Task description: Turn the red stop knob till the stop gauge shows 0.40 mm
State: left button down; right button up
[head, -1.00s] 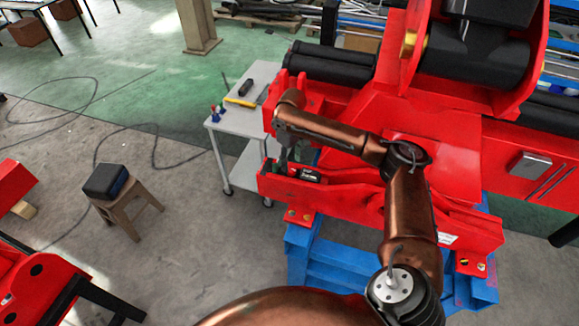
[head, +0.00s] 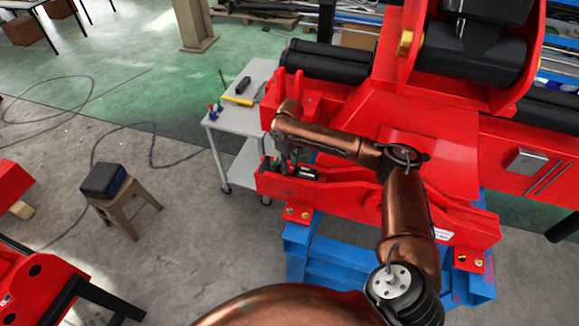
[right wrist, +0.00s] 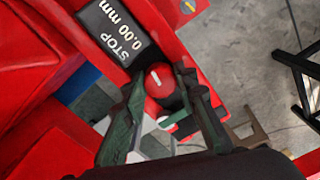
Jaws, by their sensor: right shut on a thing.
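The red stop knob (right wrist: 160,82), with a pale mark on its face, sits between the fingers of my right gripper (right wrist: 162,98) in the right wrist view. The fingers are shut on it from both sides. Beside it the black stop gauge (right wrist: 118,30) reads "STOP 0.00 mm". In the head view my right gripper (head: 286,164) reaches down at the left end of the red crane part, and the gauge (head: 308,173) shows small beside it. The knob is too small to make out there. My left gripper is not in view.
The red crane frame (head: 350,202) rests on a blue stand (head: 330,262). A grey trolley (head: 222,122) with tools stands close at the left. A wooden stool (head: 128,208) with a dark case (head: 104,181) stands on open floor.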

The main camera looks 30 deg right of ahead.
jog(key=c, duration=0.5)
jog(key=shift+p, duration=0.45)
jog(key=n+p, duration=0.4)
jog(key=p, duration=0.1)
jog(key=shift+r+n+p, duration=0.2)
jog(key=shift+n+p, duration=0.15)
jog(key=shift+n, duration=0.05)
jog(key=shift+n+p, duration=0.8)
jog(key=shift+n, duration=0.2)
jog(key=n+p, duration=0.2)
jog(key=n, duration=0.2)
jog(key=shift+f, duration=0.1)
jog(key=shift+f+n+p, duration=0.1)
jog(key=shift+n+p, duration=0.8)
jog(key=shift+n, duration=1.5)
jog(key=o, duration=1.2)
jog(key=shift+c, duration=0.2)
